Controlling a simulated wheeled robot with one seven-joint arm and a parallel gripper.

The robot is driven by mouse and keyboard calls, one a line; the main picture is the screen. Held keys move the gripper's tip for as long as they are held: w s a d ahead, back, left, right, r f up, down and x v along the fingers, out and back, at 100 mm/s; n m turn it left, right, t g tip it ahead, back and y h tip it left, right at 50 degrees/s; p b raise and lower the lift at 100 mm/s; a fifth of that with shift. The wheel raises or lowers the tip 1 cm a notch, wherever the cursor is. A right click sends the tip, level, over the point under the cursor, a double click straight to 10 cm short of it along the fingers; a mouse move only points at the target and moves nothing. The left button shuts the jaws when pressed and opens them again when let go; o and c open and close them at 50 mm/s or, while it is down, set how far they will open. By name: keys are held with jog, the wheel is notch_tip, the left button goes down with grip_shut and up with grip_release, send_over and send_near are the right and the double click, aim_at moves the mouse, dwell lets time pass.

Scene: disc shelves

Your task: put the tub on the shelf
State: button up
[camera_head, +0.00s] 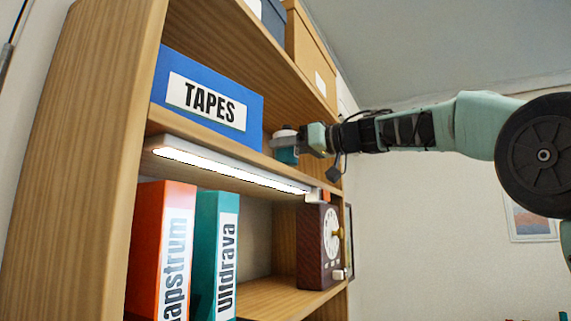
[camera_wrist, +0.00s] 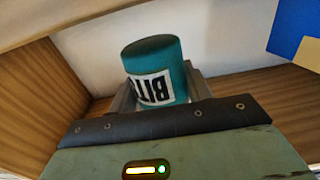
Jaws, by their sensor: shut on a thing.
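In the head view my gripper (camera_head: 290,148) is at the shelf (camera_head: 190,122) level that holds the blue TAPES box, to the right of that box. The tub (camera_head: 286,156) shows there only as a small teal patch, partly hidden by the gripper. I cannot tell whether its base touches the board.
The blue TAPES box (camera_head: 207,97) fills the left of this shelf. A lit lamp strip (camera_head: 225,166) runs under the board. Below stand an orange binder (camera_head: 160,250), a teal binder (camera_head: 216,250) and a dark clock (camera_head: 318,247). Boxes (camera_head: 310,55) stand on the board above.

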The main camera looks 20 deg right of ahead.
jog(key=shift+f, duration=1.3)
jog(key=shift+f, duration=0.15)
jog(key=o, duration=1.2)
jog(key=shift+o, duration=0.2)
jog(key=shift+s+d+b, duration=0.2)
jog(key=shift+d+b, duration=0.05)
jog(key=shift+b, duration=0.05)
jog(key=b+v, duration=0.3)
jog(key=v, duration=0.8)
jog(key=shift+s, duration=0.15)
jog(key=shift+d, duration=0.1)
